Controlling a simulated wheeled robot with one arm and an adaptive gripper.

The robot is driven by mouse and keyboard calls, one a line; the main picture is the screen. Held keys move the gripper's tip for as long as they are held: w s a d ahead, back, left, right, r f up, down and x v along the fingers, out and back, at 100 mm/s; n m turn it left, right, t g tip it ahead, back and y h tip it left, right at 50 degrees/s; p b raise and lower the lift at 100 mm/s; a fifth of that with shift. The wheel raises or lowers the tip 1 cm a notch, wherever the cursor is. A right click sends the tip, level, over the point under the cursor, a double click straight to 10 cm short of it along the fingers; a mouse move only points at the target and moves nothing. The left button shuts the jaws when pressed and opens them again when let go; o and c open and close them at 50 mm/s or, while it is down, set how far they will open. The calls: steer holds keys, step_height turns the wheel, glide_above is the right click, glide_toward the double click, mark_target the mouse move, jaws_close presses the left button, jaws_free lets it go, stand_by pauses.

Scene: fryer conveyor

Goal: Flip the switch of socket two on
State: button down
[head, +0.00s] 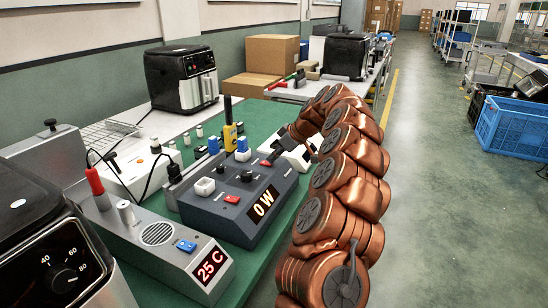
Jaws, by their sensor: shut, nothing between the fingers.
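A dark grey power box (238,222) with a lit "0 W" display (263,204) stands on the green mat. A white socket (204,187) and a red switch (232,199) are at its near end. A second white socket (243,155) with a blue plug (243,144) is at its far end, with a small red part (265,162), seemingly its switch, beside it. I cannot tell socket numbers or switch positions. My gripper (272,157) is shut and empty, close above that far red part. Whether they touch is unclear.
A grey unit (160,258) reading "25 C" with a blue switch stands in front left. A yellow-and-black device (231,137) and a white box (140,172) stand behind. Air fryers flank the bench. The floor to the right is free up to a blue crate (510,128).

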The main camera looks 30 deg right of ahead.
mark_target(276, 167)
steer(key=shift+f+b, duration=0.5)
steer(key=shift+r, duration=0.35)
steer(key=shift+r, duration=0.7)
steer(key=shift+r, duration=0.1)
steer(key=shift+r, duration=0.2)
steer(key=shift+t, duration=0.3)
steer(key=r, duration=0.1)
steer(key=r+p, duration=0.1)
steer(key=r, duration=0.2)
steer(key=shift+s+d, duration=0.2)
steer(key=shift+s, duration=0.05)
steer(key=s+d+f+v, duration=0.1)
steer(key=v, duration=0.8)
steer(key=shift+s+b, duration=0.3)
steer(key=shift+b, duration=0.1)
steer(key=shift+f, duration=0.15)
